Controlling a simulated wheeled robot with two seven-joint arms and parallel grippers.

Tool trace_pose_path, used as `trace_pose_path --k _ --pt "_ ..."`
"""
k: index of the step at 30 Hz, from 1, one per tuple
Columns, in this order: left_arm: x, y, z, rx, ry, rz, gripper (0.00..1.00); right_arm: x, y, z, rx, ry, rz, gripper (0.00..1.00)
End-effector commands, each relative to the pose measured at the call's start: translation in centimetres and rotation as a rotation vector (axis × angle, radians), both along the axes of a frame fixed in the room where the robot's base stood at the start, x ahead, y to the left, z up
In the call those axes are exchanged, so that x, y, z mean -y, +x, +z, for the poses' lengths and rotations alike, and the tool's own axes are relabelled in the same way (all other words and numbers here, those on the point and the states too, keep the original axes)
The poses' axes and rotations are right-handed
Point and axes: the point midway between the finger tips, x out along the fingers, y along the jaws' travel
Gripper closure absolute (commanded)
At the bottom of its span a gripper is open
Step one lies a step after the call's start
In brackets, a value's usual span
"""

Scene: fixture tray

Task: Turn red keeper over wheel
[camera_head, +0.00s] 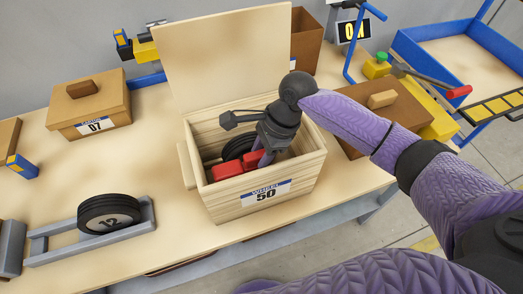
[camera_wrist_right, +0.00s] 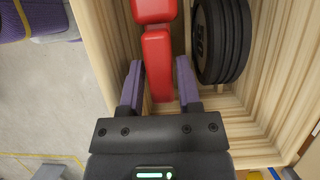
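The open wooden crate labelled 50 (camera_head: 220,205) stands mid-table with its lid raised at the back. The red keeper (camera_head: 227,171) is inside near the front wall; in the right wrist view it is a jointed red bar (camera_wrist_right: 157,55). A black wheel (camera_head: 238,148) stands in the crate beside the keeper, and it also shows in the right wrist view (camera_wrist_right: 234,40). My right gripper (camera_wrist_right: 159,70) reaches down into the crate, its two fingers either side of the keeper's near part, with narrow gaps showing. My left gripper is out of view.
A wheel marked 12 (camera_head: 108,212) rests on a grey rack at the left. A closed box labelled 07 (camera_head: 90,108) stands behind it. A brown box (camera_head: 405,112) is close to the crate's right. The table in front of the box is clear.

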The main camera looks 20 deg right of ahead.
Motion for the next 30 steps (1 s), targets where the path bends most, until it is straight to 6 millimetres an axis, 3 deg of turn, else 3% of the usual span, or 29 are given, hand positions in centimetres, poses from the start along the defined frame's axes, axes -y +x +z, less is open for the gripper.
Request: trace_pose_path --k 1,5,6,30 --pt "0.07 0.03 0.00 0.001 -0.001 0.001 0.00 0.01 0.00 0.01 0.000 0.000 0.000 0.70" --pt "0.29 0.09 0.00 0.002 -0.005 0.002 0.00 0.02 -0.01 0.01 0.000 0.000 0.000 0.97" --pt "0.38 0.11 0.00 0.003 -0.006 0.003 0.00 0.03 -0.01 0.01 0.000 0.000 0.000 1.00" --pt "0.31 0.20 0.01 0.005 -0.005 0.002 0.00 0.04 -0.01 0.02 0.000 -0.001 0.000 1.00"
